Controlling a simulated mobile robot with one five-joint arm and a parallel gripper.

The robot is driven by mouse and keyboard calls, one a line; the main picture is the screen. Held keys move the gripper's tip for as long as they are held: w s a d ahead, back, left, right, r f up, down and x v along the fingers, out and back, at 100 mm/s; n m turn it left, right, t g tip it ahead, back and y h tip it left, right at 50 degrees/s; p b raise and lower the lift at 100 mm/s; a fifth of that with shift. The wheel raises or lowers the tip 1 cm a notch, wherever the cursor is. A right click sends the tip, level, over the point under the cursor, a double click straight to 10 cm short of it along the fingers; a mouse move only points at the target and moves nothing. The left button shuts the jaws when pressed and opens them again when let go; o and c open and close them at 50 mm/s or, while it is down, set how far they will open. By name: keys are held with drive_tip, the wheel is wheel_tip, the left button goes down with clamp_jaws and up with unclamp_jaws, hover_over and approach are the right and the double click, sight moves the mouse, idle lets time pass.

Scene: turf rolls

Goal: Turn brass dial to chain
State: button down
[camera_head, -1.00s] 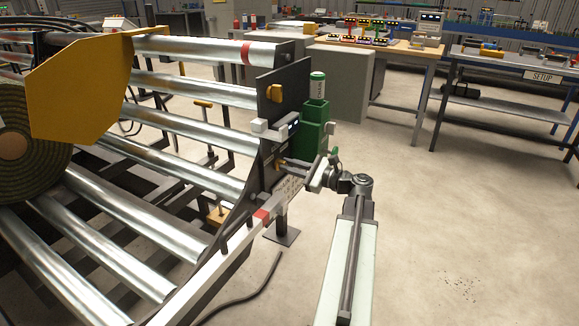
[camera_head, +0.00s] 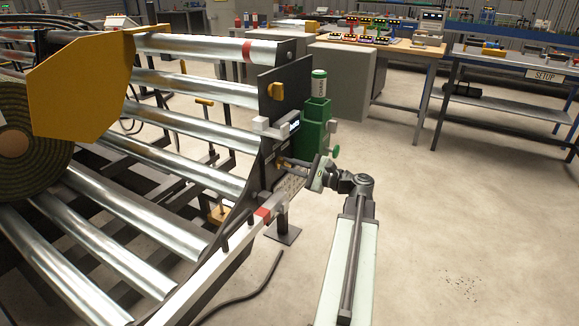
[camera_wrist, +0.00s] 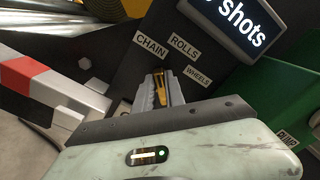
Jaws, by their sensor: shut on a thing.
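The brass dial (camera_wrist: 161,88) is a narrow yellow bar on a dark panel (camera_wrist: 135,70) in the wrist view. My gripper (camera_wrist: 160,90) is shut on it, its grey fingers on either side. White labels reading CHAIN (camera_wrist: 151,45), ROLLS (camera_wrist: 184,47) and WHEELS (camera_wrist: 198,74) stand around the dial's far end. The bar's far end points roughly between CHAIN and ROLLS; its exact setting is partly hidden by the fingers. In the head view my gripper (camera_head: 290,163) reaches the panel at the end of the roller frame.
A lit display (camera_wrist: 235,22) ending in "shots" sits above the labels. A green box (camera_head: 314,132) holding a bottle labelled CHAIN (camera_head: 319,84) stands beside the panel. A red-and-white rail (camera_wrist: 45,85) is close on the left. Open floor lies to the right.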

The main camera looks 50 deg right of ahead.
drive_tip(key=c, duration=1.4)
unclamp_jaws()
drive_tip(key=v, duration=0.8)
drive_tip(key=shift+a+f, duration=0.1)
